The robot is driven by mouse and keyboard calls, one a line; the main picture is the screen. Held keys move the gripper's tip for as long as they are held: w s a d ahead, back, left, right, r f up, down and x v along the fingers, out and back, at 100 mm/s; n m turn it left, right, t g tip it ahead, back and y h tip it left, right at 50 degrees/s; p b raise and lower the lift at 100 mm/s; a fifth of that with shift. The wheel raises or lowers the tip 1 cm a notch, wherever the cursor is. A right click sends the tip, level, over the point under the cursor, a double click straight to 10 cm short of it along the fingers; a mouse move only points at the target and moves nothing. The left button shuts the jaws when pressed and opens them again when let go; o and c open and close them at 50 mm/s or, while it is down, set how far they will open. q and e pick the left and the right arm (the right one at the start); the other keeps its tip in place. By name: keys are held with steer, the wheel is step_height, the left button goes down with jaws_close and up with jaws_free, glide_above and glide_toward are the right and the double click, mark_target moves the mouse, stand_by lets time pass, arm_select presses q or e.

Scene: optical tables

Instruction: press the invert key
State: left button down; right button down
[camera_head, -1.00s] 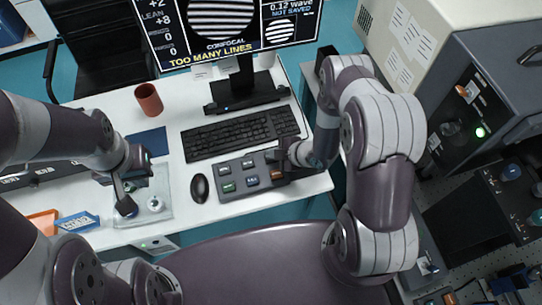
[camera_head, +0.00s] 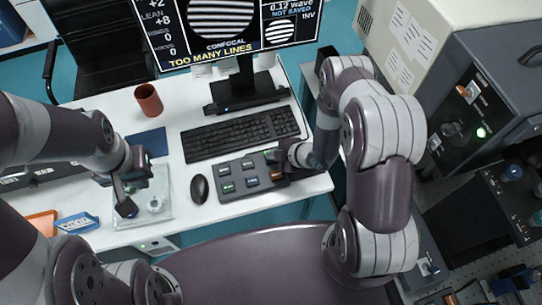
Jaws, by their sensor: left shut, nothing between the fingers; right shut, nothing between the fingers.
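The dark grey keypad (camera_head: 237,191) lies on the white desk in front of the keyboard, with several small coloured keys, including green, blue and orange ones. Key labels are too small to read. My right gripper (camera_head: 274,158) is shut and empty, low over the keypad's right end, hiding part of it; I cannot tell whether it touches a key. The monitor (camera_head: 222,32) shows striped discs, "TOO MANY LINES", "NOT SAVED" and "INV" at upper right. My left gripper (camera_head: 125,204) is shut and empty, over the clear tray at the left.
A black keyboard (camera_head: 240,134) lies behind the keypad and a black mouse (camera_head: 199,189) to its left. A reddish cup (camera_head: 148,100) stands farther back. The clear tray (camera_head: 162,216) holds small round parts. A grey cabinet (camera_head: 480,60) stands at the right.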

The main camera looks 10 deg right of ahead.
steer(key=shift+r+p, duration=0.35)
steer(key=shift+r, duration=0.3)
step_height(320, 180, up, 5)
steer(key=p, duration=0.4)
stand_by(0.6)
